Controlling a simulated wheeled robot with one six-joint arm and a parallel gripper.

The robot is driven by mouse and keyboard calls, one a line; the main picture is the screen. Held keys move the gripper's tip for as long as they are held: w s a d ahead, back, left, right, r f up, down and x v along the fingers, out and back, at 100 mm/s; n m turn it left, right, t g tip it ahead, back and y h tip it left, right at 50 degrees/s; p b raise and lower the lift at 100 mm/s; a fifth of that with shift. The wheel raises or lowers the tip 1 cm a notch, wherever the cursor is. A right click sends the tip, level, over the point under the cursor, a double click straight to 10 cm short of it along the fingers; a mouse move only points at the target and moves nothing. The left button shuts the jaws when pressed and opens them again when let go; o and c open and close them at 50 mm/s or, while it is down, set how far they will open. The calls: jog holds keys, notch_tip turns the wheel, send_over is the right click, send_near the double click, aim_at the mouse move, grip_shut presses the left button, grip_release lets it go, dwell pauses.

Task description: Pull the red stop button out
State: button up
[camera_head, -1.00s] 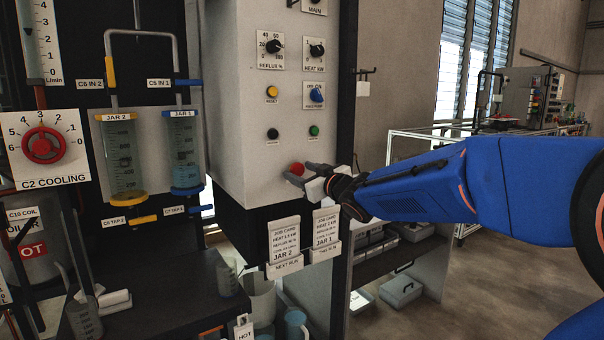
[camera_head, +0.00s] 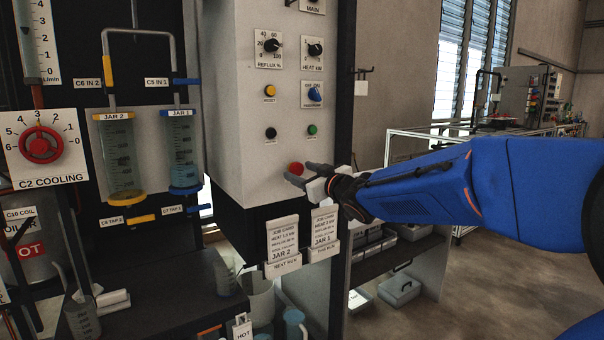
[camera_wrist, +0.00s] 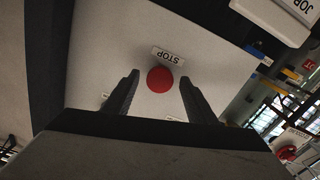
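The red stop button (camera_head: 296,168) sits low on the front of the pale control box (camera_head: 236,120). In the wrist view the round red button (camera_wrist: 160,79) lies between my two finger tips, beside a label reading STOP (camera_wrist: 168,56). My gripper (camera_head: 303,176) is at the button, coming from the right. In the wrist view my gripper (camera_wrist: 159,82) is open, with a clear gap between each dark finger and the button. How deep the fingertips reach around the button is hard to tell.
Above the button are a black button (camera_head: 271,133), a green button (camera_head: 312,130), a yellow reset button (camera_head: 269,90), a blue switch (camera_head: 315,93) and two dials. Job cards (camera_head: 283,243) hang just below the box. Jars (camera_head: 119,158) stand to the left.

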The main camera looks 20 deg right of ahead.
jog(key=v, duration=1.7)
jog(key=shift+s, duration=0.2)
dwell(1.6)
